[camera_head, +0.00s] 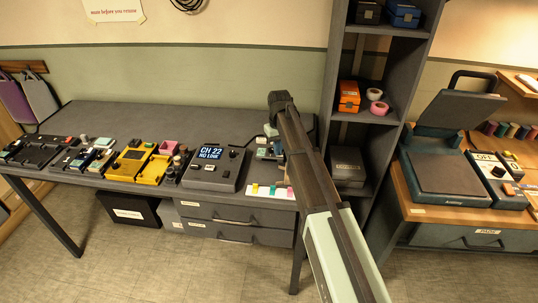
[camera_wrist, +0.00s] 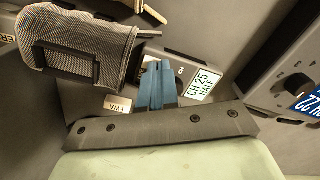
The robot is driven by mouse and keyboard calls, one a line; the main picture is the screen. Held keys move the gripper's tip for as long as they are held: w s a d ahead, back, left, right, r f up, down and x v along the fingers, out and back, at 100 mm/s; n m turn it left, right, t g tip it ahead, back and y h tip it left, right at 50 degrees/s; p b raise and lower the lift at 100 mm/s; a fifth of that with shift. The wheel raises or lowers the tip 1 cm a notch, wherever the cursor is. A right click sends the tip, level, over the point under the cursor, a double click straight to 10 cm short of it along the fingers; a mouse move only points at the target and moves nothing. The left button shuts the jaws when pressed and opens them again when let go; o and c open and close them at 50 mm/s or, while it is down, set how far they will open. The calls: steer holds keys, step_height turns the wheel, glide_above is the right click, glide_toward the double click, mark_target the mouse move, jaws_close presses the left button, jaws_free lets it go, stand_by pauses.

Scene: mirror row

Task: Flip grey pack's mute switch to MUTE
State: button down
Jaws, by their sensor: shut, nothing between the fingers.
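A grey pack (camera_wrist: 190,68) with a lit screen reading CH 25 HALF (camera_wrist: 199,85) lies behind my fingers in the wrist view. A small plate reading EWA (camera_wrist: 118,104) is beside it. My gripper (camera_wrist: 158,68) has blue fingers pressed together with nothing between them, over the pack's middle. I cannot tell whether they touch it. I cannot make out the mute switch; the fingers hide part of the pack. In the head view my arm hides most of this spot.
A base unit with a screen reading CH 22 (camera_head: 213,165) stands left of my arm; its edge also shows in the wrist view (camera_wrist: 290,85). A yellow tray (camera_head: 140,165) is farther left. A shelf tower (camera_head: 382,100) stands close on the right. A white strip with coloured tabs (camera_head: 268,190) lies at the table's front.

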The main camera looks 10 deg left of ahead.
steer(key=shift+r, duration=3.5)
